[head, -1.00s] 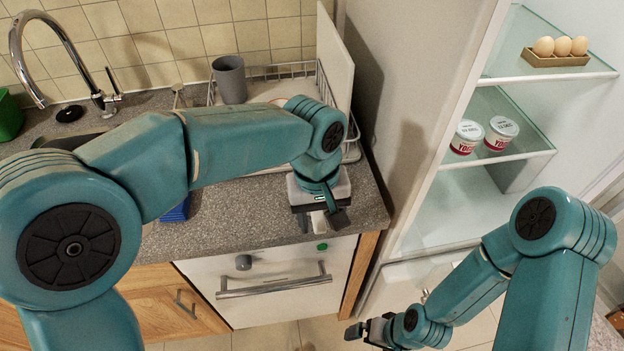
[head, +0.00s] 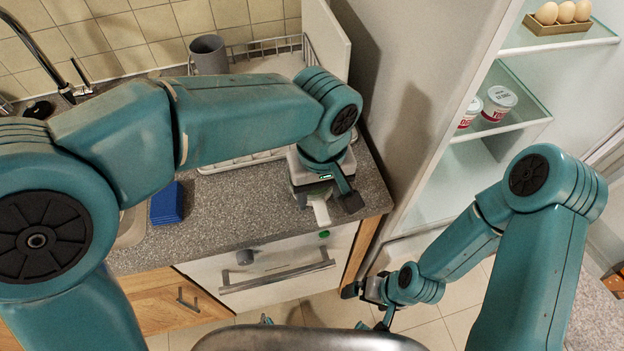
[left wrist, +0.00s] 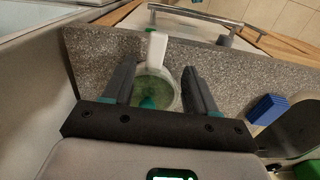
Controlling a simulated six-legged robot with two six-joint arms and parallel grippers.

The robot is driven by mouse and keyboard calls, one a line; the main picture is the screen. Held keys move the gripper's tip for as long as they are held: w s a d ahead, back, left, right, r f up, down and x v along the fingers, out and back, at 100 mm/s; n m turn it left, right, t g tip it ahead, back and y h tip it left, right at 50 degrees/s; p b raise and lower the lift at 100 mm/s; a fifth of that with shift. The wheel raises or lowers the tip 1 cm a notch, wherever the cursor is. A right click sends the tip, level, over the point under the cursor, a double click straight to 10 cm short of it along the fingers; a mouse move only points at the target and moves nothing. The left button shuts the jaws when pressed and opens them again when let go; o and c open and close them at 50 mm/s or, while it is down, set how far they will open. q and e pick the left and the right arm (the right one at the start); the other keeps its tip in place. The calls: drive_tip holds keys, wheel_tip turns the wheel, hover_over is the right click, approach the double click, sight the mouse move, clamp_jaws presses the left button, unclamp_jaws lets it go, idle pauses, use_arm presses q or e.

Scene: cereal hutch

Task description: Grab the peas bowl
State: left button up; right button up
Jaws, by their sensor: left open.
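The peas bowl (left wrist: 152,88) is a round, pale bowl with green contents, standing on the speckled counter, in the left wrist view. A white, handle-like piece (left wrist: 157,48) sticks out from its rim toward the counter's front edge. It also shows in the head view (head: 320,212), where my gripper hides most of the bowl. My left gripper (left wrist: 158,76) is open, pointing down, with one finger on each side of the bowl. I cannot tell whether the fingers touch it. My right gripper (head: 362,291) is low in front of the fridge, small and partly hidden; its opening is unclear.
A blue sponge-like block (head: 167,203) lies on the counter to the left. A dish rack with a grey cup (head: 207,54) stands behind my left arm. The white oven front with its bar handle (head: 278,277) is below. An open fridge (head: 520,122) is at the right.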

sight(322, 212)
use_arm(q)
drive_tip(key=shift+s+f, duration=0.15)
drive_tip(key=shift+f, duration=0.35)
drive_tip(key=shift+s+f, duration=0.15)
drive_tip(key=shift+f, duration=0.35)
drive_tip(key=shift+w+d+f+p, duration=0.15)
drive_tip(key=shift+f+p, duration=0.1)
drive_tip(key=shift+f, duration=1.2)
drive_tip(key=shift+w+d+f+p, duration=0.1)
drive_tip(key=shift+d+f+p, duration=0.1)
drive_tip(key=shift+f, duration=1.2)
clamp_jaws()
